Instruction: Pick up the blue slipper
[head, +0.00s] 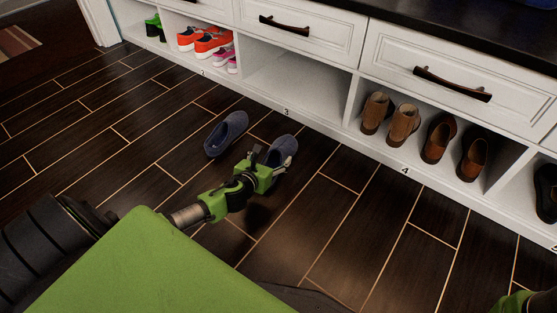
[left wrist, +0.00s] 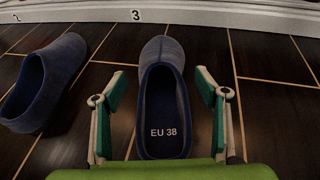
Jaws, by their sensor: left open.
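Two blue slippers lie on the dark floor in front of the cubbies. The right slipper (head: 283,148) is partly hidden behind my left gripper (head: 269,161) in the head view. In the left wrist view this slipper (left wrist: 162,52) lies toe away, with "EU 38" on its insole. My left gripper (left wrist: 160,80) is open, one finger on each side of it, with gaps showing on both sides. The left slipper (head: 226,134) lies apart, to the left; it also shows at the left of the left wrist view (left wrist: 46,82).
A white cubby bench (head: 345,145) with drawers runs along the back. Cubby 3 (head: 295,85) is empty. Brown shoes (head: 403,124) stand in cubby 4, orange sneakers (head: 205,41) in cubby 2. The floor right of the slippers is clear.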

